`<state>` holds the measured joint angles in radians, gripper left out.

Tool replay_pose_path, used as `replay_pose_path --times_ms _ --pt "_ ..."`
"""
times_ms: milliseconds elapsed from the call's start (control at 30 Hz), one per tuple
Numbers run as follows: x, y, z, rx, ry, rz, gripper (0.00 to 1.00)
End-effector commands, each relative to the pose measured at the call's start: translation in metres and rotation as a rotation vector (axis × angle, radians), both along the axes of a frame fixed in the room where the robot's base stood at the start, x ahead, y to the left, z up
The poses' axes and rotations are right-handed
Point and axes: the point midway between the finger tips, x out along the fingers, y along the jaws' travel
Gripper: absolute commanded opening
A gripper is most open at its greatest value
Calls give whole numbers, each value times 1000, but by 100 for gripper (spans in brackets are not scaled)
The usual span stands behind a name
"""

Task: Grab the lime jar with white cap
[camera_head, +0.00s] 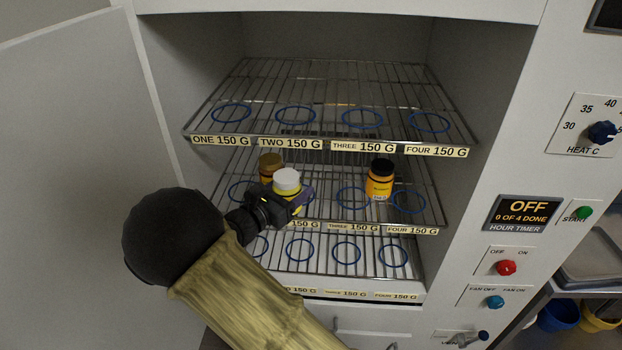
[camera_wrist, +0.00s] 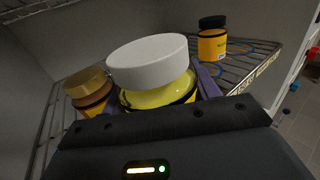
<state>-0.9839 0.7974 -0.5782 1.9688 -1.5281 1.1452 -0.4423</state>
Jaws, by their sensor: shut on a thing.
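The lime jar with white cap (camera_head: 286,183) is at the middle rack of the open cabinet, upright. My gripper (camera_head: 284,197) is shut on it, with its fingers on the jar's sides below the cap. In the wrist view the white cap and lime shoulder of the jar (camera_wrist: 150,70) fill the middle, and the dark gripper body hides its lower part. I cannot tell whether the jar's base touches the rack.
A jar with a brown-gold cap (camera_head: 270,165) stands close behind-left of the held jar. An orange jar with a black cap (camera_head: 380,180) stands to the right on the same rack (camera_head: 330,170). The upper rack (camera_head: 330,95) hangs above; the open door (camera_head: 75,150) is at left.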

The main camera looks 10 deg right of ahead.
Motion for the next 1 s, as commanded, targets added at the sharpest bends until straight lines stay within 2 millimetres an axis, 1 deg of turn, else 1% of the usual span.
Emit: replay_pose_path --times_ms 33,100,233,600,1000 --pt "-7 10 -1 1 -1 3 24" --pt "-15 18 -1 1 -2 2 24" --pt "-23 26 1 1 -2 -3 24" --pt "-27 33 1 -1 -2 2 24" --pt "-27 32 1 -1 -2 0 24"
